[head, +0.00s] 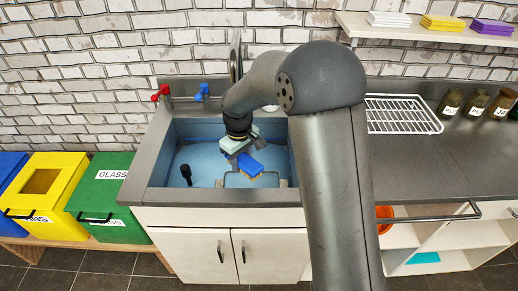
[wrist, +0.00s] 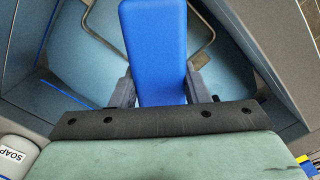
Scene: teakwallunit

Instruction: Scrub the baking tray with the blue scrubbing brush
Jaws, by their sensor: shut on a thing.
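My gripper (head: 240,153) is over the sink basin and is shut on the blue scrubbing brush (head: 250,165). In the wrist view, the blue block of the brush (wrist: 153,45) sits between the two dark fingers of my gripper (wrist: 160,88) and points away from the wrist. Tan bristles show at its lower edge in the head view. What looks like the baking tray (wrist: 205,42) shows as a thin metal rim around a bluish surface below the brush. My gripper and brush hide part of it. I cannot tell whether the bristles touch it.
The blue sink basin (head: 168,150) has walls close around my gripper. A black upright object (head: 186,174) stands in its left part. Red (head: 161,92) and blue (head: 202,92) taps are behind. A white wire rack (head: 402,114) and jars (head: 477,105) stand on the right counter.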

